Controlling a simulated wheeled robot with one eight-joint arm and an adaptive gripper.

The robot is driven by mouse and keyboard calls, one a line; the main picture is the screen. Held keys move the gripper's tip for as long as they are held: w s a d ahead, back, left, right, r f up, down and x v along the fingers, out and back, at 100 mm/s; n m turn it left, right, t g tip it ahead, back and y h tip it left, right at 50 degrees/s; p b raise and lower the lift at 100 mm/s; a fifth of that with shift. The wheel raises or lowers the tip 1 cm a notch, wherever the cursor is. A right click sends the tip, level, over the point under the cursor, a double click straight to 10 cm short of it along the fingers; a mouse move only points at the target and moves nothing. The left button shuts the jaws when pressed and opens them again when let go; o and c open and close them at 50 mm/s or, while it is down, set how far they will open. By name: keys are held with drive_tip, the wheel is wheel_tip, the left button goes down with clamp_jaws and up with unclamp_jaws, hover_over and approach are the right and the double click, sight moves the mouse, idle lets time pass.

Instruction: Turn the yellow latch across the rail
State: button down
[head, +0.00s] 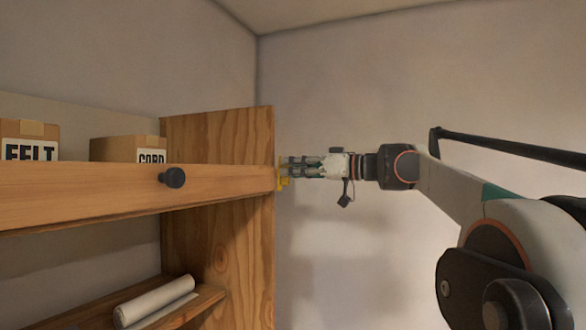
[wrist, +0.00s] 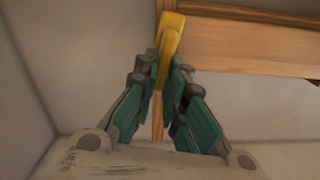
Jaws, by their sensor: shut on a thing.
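The yellow latch (head: 284,183) sits at the right end of the wooden rail (head: 120,190), by the shelf's upright side panel. My gripper (head: 287,166) reaches it from the right in the head view. In the wrist view the yellow latch (wrist: 171,40) stands roughly upright beside the end of the rail (wrist: 250,50). There my gripper (wrist: 168,75) is shut on the latch, with a finger on each side of its lower part. The fingers hide part of the latch. I cannot tell exactly how the latch sits against the rail.
A dark round knob (head: 172,177) sticks out from the rail's front. Boxes marked FELT (head: 30,140) and CORD (head: 130,149) stand behind the rail. A white roll (head: 155,300) lies on the lower shelf (head: 185,308). The space right of the side panel (head: 245,240) is open up to the wall.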

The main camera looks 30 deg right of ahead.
drive_tip(key=shift+w+d+f+m, duration=0.15)
drive_tip(key=shift+d+f+m, duration=0.1)
drive_tip(key=shift+m, duration=2.4)
drive_tip(key=shift+w+d+f+m, duration=0.1)
drive_tip(key=shift+f+m, duration=0.1)
drive_tip(key=shift+m, duration=2.4)
drive_tip(key=shift+w+d+f+m, duration=0.15)
drive_tip(key=shift+d+f+m, duration=0.1)
drive_tip(key=shift+m, duration=2.4)
drive_tip(key=c, duration=1.7)
unclamp_jaws()
drive_tip(key=shift+w+a, duration=0.1)
drive_tip(key=shift+o, duration=0.2)
